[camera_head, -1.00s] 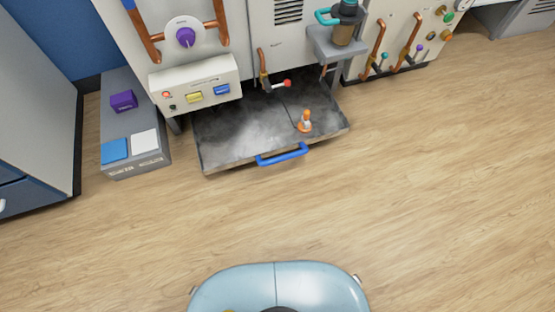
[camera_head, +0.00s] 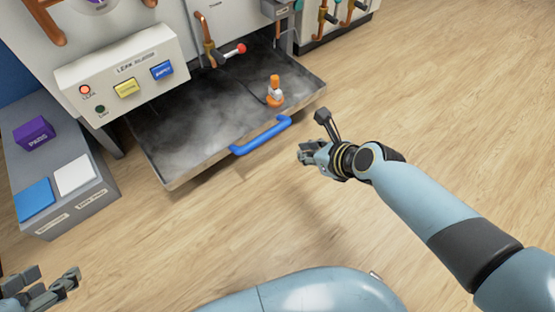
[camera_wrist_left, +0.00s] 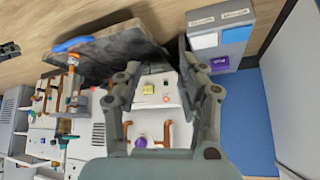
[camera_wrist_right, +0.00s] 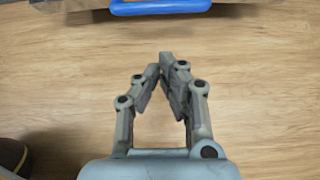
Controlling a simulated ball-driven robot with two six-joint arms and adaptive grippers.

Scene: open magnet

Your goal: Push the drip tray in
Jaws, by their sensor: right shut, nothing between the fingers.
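The drip tray (camera_head: 185,125) is a wide grey tray that sticks out from under the cabinet, with pale mist over it. Its blue handle (camera_head: 260,136) is on the front edge. My right gripper (camera_head: 303,152) is shut and empty, in front of the tray and to the right of the handle, apart from both. In the right wrist view the handle (camera_wrist_right: 160,6) is at the top, beyond the closed fingertips (camera_wrist_right: 158,68). My left gripper (camera_head: 65,284) is open and empty at the lower left, away from the tray. The left wrist view shows its fingers (camera_wrist_left: 158,60) spread.
An orange and white device (camera_head: 275,92) stands in the tray. A copper pipe with a red-ended lever (camera_head: 228,53) hangs above it. A control panel (camera_head: 125,80) overhangs the tray's left. A grey bin unit (camera_head: 95,200) stands left. The floor in front is clear.

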